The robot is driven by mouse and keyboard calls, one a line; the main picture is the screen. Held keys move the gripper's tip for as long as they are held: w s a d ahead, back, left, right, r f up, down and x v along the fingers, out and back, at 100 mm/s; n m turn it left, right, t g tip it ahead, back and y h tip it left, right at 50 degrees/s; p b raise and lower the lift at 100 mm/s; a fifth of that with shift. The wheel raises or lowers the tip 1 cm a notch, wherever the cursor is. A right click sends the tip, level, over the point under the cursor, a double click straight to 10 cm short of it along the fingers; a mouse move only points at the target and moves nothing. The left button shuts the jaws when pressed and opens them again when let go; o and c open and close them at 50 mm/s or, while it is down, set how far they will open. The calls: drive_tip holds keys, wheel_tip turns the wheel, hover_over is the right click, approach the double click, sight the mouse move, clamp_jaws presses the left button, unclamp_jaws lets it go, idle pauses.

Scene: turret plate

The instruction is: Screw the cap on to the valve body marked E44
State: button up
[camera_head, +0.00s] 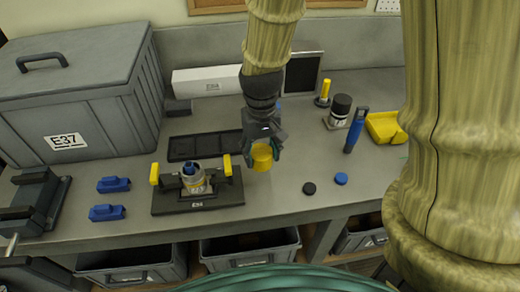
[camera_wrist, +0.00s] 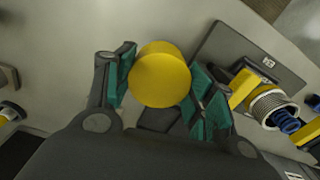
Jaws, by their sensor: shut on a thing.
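My gripper (camera_head: 263,154) is shut on a yellow cylindrical cap (camera_head: 262,158) and holds it above the bench, right of the fixture. In the wrist view the cap (camera_wrist: 160,76) sits between the green finger pads of my gripper (camera_wrist: 163,85). A silvery valve body (camera_head: 194,183) with a blue top stands upright in a black fixture plate (camera_head: 228,192) between yellow-handled clamps. The valve body also shows at the right of the wrist view (camera_wrist: 270,106), apart from the cap. The small labels on valve and plate are too small to read surely.
A large grey bin (camera_head: 100,110) marked E37 stands at the left. Two blue blocks (camera_head: 113,184) lie left of the plate. A black disc (camera_head: 309,188) and a blue disc (camera_head: 341,179) lie right. A blue upright tool (camera_head: 356,130) and yellow tray (camera_head: 384,127) stand farther right.

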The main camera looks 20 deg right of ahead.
sight(260, 152)
drive_tip(key=shift+r+p, duration=1.7)
drive_tip(key=shift+r, duration=0.1)
drive_tip(key=shift+w+f, duration=0.1)
